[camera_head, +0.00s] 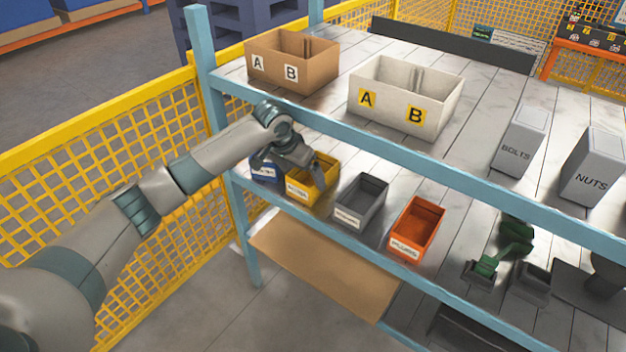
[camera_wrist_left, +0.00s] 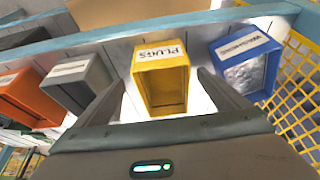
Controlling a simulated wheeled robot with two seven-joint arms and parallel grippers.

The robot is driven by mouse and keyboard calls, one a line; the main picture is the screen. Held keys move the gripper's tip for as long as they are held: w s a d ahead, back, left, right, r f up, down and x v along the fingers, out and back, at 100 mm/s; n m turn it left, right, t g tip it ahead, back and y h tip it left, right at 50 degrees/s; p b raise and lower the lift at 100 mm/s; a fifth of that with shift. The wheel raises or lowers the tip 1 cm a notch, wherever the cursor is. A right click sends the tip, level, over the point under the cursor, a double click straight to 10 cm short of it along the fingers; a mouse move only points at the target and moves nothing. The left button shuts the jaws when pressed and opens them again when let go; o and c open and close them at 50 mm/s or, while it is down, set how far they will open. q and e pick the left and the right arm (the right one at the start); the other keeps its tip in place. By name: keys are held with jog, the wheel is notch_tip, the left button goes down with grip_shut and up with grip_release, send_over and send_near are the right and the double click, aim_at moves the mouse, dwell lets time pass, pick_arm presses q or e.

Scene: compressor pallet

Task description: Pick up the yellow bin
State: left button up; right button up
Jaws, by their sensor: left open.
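The yellow bin (camera_head: 313,187) stands on the lower shelf between a blue bin and a grey bin. In the left wrist view the yellow bin (camera_wrist_left: 160,77) shows a white label reading PLUGS. My left gripper (camera_head: 300,166) is over the yellow bin in the head view and covers part of it. In the left wrist view the open fingers of my left gripper (camera_wrist_left: 165,95) are on either side of the yellow bin. I cannot tell whether they touch it. My right gripper does not show.
The blue bin (camera_wrist_left: 243,58) and the grey bin (camera_head: 361,200) flank the yellow one. An orange bin (camera_head: 416,228) stands farther right. The blue upper shelf beam (camera_head: 400,160) runs close to my left wrist. Yellow mesh fencing (camera_head: 110,130) is at the left.

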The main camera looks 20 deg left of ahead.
aim_at(305, 181)
pick_arm(q)
jog(key=shift+w+f, duration=0.1)
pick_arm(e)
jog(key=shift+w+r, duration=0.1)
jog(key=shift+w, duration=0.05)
pick_arm(q)
jog(key=shift+w+f, duration=0.1)
jog(key=shift+f, duration=0.15)
jog(key=p+x, duration=0.1)
jog(key=x, duration=0.2)
jog(key=shift+w+f+p, duration=0.2)
jog(key=shift+f+p, duration=0.05)
jog(key=shift+p, duration=0.1)
jog(key=shift+w+f, duration=0.1)
jog(key=shift+f, duration=0.3)
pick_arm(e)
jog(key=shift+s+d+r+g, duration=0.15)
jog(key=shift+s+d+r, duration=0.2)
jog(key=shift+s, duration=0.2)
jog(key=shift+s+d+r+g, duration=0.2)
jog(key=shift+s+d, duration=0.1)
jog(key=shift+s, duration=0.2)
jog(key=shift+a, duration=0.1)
pick_arm(q)
jog(key=c, duration=1.2)
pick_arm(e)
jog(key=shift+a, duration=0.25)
